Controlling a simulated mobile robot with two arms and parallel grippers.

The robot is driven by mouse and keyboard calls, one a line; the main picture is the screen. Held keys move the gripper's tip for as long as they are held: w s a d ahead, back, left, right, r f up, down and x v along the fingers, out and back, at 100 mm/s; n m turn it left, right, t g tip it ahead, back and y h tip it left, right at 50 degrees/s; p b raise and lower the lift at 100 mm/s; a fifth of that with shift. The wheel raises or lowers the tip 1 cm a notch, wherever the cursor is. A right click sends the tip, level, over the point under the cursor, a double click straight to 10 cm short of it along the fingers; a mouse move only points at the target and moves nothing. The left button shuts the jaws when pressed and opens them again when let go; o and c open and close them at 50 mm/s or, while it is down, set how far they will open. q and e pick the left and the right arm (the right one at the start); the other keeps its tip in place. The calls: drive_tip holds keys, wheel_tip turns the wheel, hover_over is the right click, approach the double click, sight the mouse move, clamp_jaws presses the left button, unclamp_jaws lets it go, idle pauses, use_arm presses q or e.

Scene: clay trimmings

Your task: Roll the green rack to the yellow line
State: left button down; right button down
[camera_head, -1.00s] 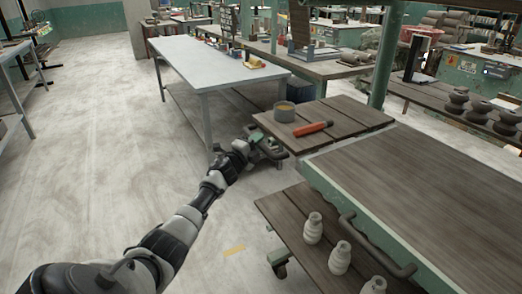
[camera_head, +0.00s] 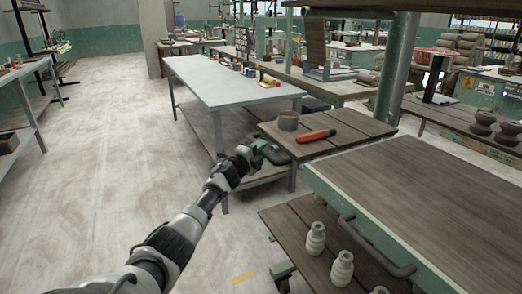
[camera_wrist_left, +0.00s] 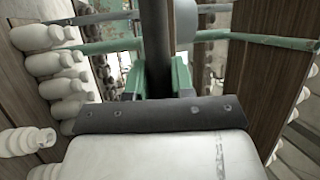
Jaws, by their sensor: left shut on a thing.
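The green rack (camera_head: 385,234) stands at the right with a green frame, brown wooden shelves and a dark side handle. Pale bottles (camera_head: 342,268) stand on its lower shelf. A short yellow line (camera_head: 243,277) lies on the floor left of the rack's caster. My right gripper is out of view.
Another table (camera_head: 30,70) stands at the far left. The floor (camera_head: 110,150) between them is open.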

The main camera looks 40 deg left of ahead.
use_arm(q)
drive_tip(key=c, duration=1)
unclamp_jaws()
drive_tip(key=shift+a, duration=0.1)
drive_tip(key=shift+o, duration=0.2)
drive_tip(key=shift+s+f, duration=0.15)
drive_tip(key=shift+s, duration=0.15)
drive_tip(key=s+f+p, duration=0.1)
drive_tip(key=s, duration=0.9)
drive_tip(key=shift+f, duration=0.35)
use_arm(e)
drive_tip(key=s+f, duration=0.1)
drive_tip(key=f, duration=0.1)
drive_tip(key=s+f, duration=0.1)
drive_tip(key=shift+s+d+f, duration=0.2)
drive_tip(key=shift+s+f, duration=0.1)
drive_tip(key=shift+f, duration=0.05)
